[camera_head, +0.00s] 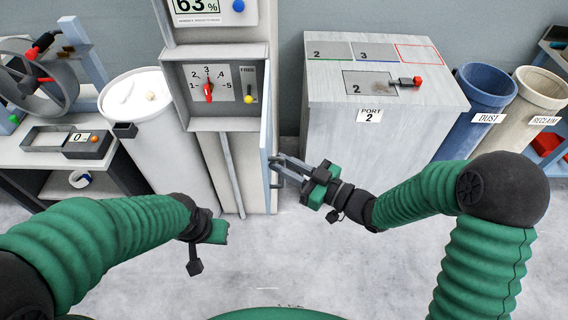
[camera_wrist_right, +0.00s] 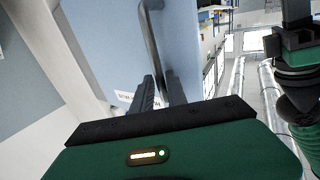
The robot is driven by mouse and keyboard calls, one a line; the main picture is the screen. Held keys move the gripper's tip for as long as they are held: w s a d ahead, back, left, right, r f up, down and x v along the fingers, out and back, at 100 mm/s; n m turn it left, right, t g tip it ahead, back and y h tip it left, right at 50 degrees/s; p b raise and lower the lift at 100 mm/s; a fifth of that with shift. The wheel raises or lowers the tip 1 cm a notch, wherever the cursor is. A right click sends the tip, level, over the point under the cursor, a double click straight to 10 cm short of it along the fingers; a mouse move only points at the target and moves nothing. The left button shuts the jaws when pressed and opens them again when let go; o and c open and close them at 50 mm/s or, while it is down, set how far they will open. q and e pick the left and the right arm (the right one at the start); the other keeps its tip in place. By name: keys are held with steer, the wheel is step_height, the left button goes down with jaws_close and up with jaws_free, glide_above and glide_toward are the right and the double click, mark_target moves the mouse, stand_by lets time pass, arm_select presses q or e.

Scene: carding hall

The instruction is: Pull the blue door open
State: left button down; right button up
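The blue door (camera_head: 266,152) shows nearly edge-on at the right side of a grey control box, swung out from its front. In the right wrist view its pale blue face (camera_wrist_right: 105,45) fills the upper left, with a grey bar handle (camera_wrist_right: 151,40). My right gripper (camera_head: 279,168) is at the door's lower right, its two fingers spread with a gap. In the wrist view the fingers (camera_wrist_right: 159,90) lie by the handle's lower end; contact is unclear. My left gripper (camera_head: 218,232) is low in front of the cabinet, its fingers hidden.
The open box (camera_head: 228,123) shows a red dial and a yellow-knobbed lever. A grey cabinet (camera_head: 390,140) marked PORT 2 stands to the right, beside dust (camera_head: 480,90) and reclaim bins. A white drum (camera_head: 160,140) and a bench stand left. The floor in front is clear.

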steer(key=shift+d, duration=0.2)
steer(key=v, duration=1.6)
steer(key=shift+s+d, duration=0.2)
steer(key=shift+d, duration=0.05)
steer(key=shift+w, duration=0.1)
